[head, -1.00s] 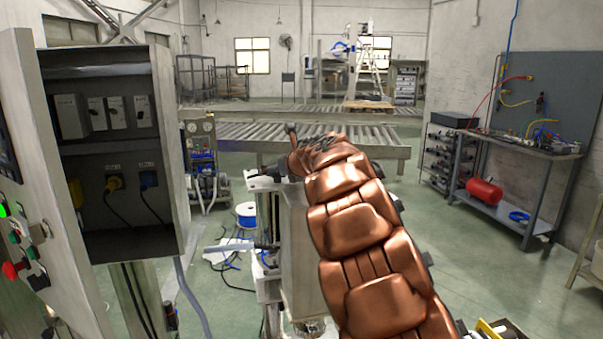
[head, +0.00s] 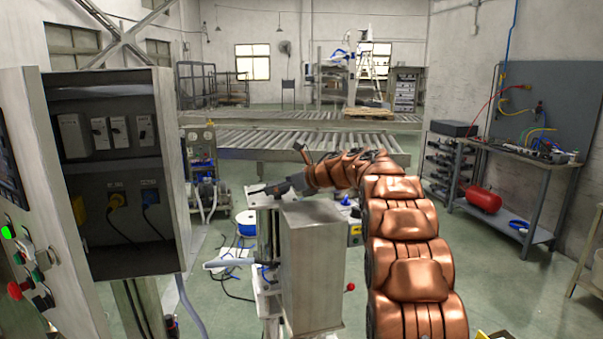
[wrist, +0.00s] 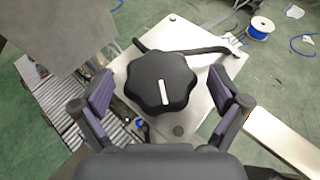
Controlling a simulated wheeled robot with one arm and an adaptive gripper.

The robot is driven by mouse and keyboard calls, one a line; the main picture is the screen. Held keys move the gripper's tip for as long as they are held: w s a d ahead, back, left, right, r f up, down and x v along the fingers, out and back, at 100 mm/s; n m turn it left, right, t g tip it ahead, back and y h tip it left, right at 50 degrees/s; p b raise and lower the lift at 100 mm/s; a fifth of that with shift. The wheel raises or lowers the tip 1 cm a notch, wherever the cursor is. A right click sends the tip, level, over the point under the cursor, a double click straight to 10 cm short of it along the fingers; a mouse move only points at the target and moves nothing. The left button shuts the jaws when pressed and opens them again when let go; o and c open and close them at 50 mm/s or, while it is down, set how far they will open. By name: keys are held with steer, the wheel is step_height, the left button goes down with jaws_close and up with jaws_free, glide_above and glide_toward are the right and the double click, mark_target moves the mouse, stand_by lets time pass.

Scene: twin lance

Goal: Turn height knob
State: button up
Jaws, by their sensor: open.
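The height knob (wrist: 162,80) is a black, lobed knob with a white pointer mark. It sits on a light metal plate (wrist: 205,22) in the wrist view. My gripper (wrist: 160,92) is open, with one purple-padded finger left of the knob and the other right of it. Gaps show between the pads and the knob on both sides, so nothing is gripped. In the head view my gripper (head: 268,189) points left at the end of the copper arm, over the top of the grey machine.
An open electrical cabinet (head: 120,260) with a button panel stands close on the left. A tall grey box (head: 312,265) stands below my arm. A roller conveyor (head: 270,142) lies behind, and a workbench (head: 535,160) stands right.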

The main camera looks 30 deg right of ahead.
steer(key=shift+r+n+y+p, duration=0.1)
steer(key=shift+n+y+p, duration=0.3)
steer(key=shift+p, duration=0.6)
steer(key=shift+s+d, duration=0.1)
steer(key=shift+d, duration=0.05)
steer(key=b+v, duration=0.3)
steer(key=v, duration=0.4)
steer(key=shift+g, duration=0.3)
steer(key=shift+s+r, duration=0.1)
steer(key=shift+r, duration=0.1)
